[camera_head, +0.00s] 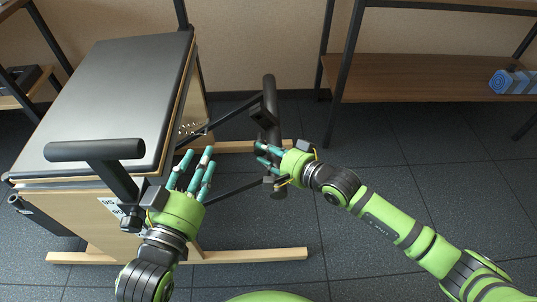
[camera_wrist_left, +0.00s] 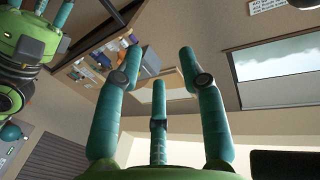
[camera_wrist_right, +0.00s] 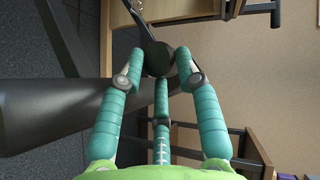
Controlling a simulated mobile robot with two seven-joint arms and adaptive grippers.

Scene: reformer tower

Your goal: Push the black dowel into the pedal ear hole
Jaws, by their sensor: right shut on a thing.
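My right gripper (camera_head: 263,155) is beside the black padded pedal bar (camera_head: 269,90). In the right wrist view its fingers (camera_wrist_right: 160,70) are closed around a round black knob, which looks like the head of the black dowel (camera_wrist_right: 158,58). A dark flat arm (camera_wrist_right: 143,25) runs up from behind the knob. The pedal ear hole is hidden, so I cannot tell how deep the dowel sits. My left gripper (camera_head: 197,165) is open and empty beside the tower, its fingers spread and pointing up. The left wrist view shows the same fingers (camera_wrist_left: 160,75) with nothing between them.
The padded reformer tower (camera_head: 115,85) fills the left, with a black padded handle (camera_head: 95,150) at its near end. Wooden floor rails (camera_head: 255,255) stick out to the right. A shelf (camera_head: 430,80) holding blue rolls (camera_head: 513,82) stands at the back right. Right-hand floor is clear.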

